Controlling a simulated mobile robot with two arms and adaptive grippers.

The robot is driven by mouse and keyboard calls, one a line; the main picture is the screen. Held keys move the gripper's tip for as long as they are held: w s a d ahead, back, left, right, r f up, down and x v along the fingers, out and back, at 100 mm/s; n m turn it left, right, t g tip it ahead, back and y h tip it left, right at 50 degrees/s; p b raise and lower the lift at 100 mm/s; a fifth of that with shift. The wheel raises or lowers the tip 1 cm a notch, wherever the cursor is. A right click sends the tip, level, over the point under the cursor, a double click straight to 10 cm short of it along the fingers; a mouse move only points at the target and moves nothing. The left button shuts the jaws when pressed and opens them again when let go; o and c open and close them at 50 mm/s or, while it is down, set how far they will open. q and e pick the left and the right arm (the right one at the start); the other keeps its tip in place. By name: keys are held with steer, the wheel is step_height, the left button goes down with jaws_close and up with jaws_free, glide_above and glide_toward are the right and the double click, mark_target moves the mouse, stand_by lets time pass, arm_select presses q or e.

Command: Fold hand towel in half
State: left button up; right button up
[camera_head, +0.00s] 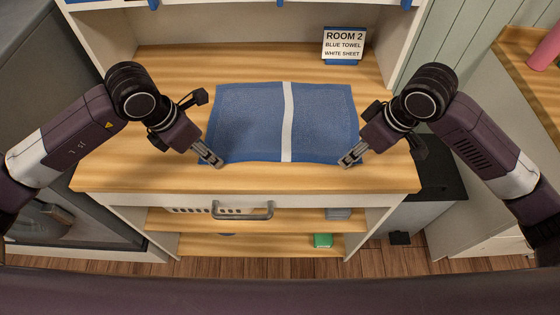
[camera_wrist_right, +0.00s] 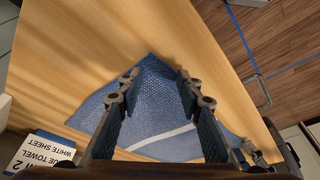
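A blue hand towel (camera_head: 250,120) with a white stripe lies spread flat on the wooden worktop. My left gripper (camera_head: 217,162) is at the towel's near left corner; I cannot tell whether its fingers are apart or holding cloth. My right gripper (camera_head: 346,162) is at the near right corner. In the right wrist view the right gripper (camera_wrist_right: 158,75) has its fingers wide apart, with a corner of the towel (camera_wrist_right: 152,95) between them. Whether the fingertips touch the cloth is unclear.
A sign (camera_head: 344,45) reading "ROOM 2, BLUE TOWEL, WHITE SHEET" stands at the back right. The worktop (camera_head: 130,165) is otherwise clear around the towel. A grey handle (camera_head: 242,211) sits below its front edge, above shelves with a green item (camera_head: 323,240).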

arm_select(q)
steer(key=shift+f, duration=0.15)
arm_select(e)
steer(key=shift+f, duration=0.2)
arm_select(q)
steer(key=c, duration=0.4)
arm_select(e)
steer(key=shift+f, duration=0.15)
steer(key=c, duration=0.5)
arm_select(q)
steer(key=shift+f, duration=0.15)
steer(key=c, duration=0.4)
arm_select(e)
steer(key=c, duration=0.3)
arm_select(q)
steer(key=shift+s, duration=0.1)
jaws_close()
arm_select(e)
steer(key=shift+f, duration=0.15)
jaws_close()
